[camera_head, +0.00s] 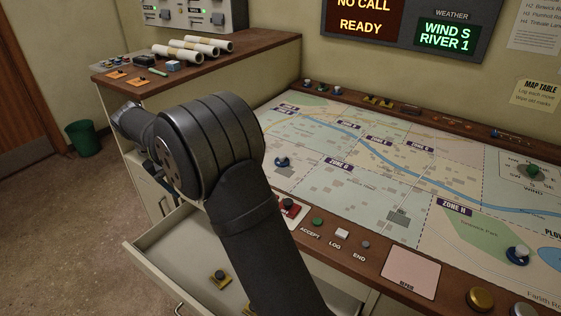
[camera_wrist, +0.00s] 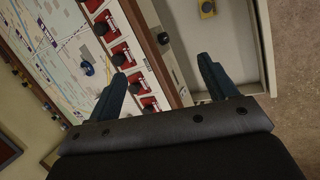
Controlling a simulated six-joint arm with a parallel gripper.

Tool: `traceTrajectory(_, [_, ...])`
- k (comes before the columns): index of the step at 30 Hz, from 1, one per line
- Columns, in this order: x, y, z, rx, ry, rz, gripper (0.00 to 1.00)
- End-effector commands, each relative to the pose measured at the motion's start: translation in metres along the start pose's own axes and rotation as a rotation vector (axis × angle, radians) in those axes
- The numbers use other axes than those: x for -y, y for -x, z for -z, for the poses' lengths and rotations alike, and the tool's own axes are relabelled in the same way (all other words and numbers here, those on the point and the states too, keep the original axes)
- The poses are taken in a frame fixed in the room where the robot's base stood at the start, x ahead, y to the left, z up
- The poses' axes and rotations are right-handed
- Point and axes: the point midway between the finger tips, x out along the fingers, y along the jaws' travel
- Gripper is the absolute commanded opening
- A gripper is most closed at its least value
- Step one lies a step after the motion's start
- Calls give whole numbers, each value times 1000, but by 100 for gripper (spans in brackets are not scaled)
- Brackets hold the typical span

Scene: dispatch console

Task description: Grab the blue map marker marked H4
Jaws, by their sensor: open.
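A round blue map marker (camera_head: 282,161) stands on the map table (camera_head: 320,185) near zone D. It also shows in the wrist view (camera_wrist: 87,68), left of my fingers. A second marker with a blue base (camera_head: 517,254) stands at the right, below zone H. I cannot read a label on either, so I cannot tell which is H4. My gripper (camera_wrist: 162,68) is open and empty, with its fingers apart over the table's front edge and the drawer. In the head view my arm hides the gripper.
An open drawer (camera_head: 142,254) holds a yellow marker (camera_head: 219,277). Red switches (camera_wrist: 130,67) line the table's front rail, with accept, log and end buttons beside them. More small pieces sit on the back rail. Rolled maps (camera_head: 177,55) lie on the side cabinet. A green bin (camera_head: 84,140) stands left.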

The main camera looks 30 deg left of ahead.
Motion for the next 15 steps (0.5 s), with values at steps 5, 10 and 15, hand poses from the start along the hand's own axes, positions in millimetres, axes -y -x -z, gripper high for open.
traceTrajectory(5, [-68, -21, 15, -65, -62, 131, 78])
traceTrajectory(10, [-134, -39, 22, -151, -122, 230, 78])
traceTrajectory(15, [-205, -55, 21, -255, -193, 303, 78])
